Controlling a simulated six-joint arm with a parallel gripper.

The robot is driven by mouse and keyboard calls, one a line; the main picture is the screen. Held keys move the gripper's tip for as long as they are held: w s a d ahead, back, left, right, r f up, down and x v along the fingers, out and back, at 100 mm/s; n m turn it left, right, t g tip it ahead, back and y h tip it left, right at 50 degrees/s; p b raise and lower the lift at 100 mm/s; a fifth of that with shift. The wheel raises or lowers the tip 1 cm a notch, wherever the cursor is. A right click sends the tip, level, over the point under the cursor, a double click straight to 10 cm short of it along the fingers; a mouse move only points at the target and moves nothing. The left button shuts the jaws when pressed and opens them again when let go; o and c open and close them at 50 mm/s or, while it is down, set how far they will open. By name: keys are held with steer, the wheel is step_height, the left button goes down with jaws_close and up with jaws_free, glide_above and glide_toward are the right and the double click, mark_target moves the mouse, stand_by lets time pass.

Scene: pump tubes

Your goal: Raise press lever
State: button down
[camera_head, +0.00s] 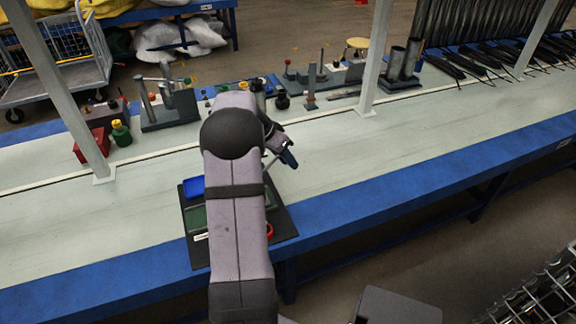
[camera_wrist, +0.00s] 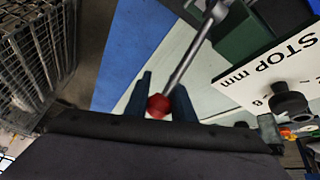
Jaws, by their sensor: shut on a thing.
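The press lever (camera_wrist: 191,57) is a metal rod with a red ball knob (camera_wrist: 158,105) at its end, seen in the wrist view. My gripper (camera_wrist: 160,94) is shut on the red knob, with one dark finger on each side of it. The rod runs up and right to a metal hub at the top of the picture. In the head view my gripper (camera_head: 288,158) is right of my arm, and a short piece of rod shows beside it. My arm hides most of the press there.
A white plate marked "STOP mm" (camera_wrist: 275,75) and a black knob (camera_wrist: 290,103) are right of the lever. In the head view a dark base board (camera_head: 198,255) with a blue block (camera_head: 193,188) lies under my arm. Tools line the bench's back; the bench top (camera_head: 400,140) to the right is clear.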

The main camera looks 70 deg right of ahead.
steer(key=w+a+r+g+h+b, duration=0.1)
steer(key=g+h+b, duration=0.1)
steer(key=b, duration=0.5)
steer(key=shift+w+r, duration=0.2)
steer(key=g+h+b, duration=0.1)
steer(key=b, duration=0.1)
steer(key=w+a+r+h+b, duration=0.1)
steer(key=b, duration=0.2)
steer(key=shift+a+r+g, duration=0.15)
steer(key=shift+r+g, duration=0.15)
steer(key=shift+g, duration=0.1)
steer(key=w+a+r+g+h+b, duration=0.2)
steer(key=b, duration=0.5)
steer(key=shift+w+a+h, duration=0.1)
steer(key=shift+h, duration=0.2)
steer(key=shift+w+a+r+g+h+b, duration=0.4)
steer(key=shift+r+g+b, duration=0.25)
steer(key=shift+b, duration=0.35)
steer(key=c, duration=1.5)
jaws_free()
steer(key=shift+a, duration=0.1)
steer(key=shift+p+v, duration=0.3)
steer(key=shift+v, duration=3.3)
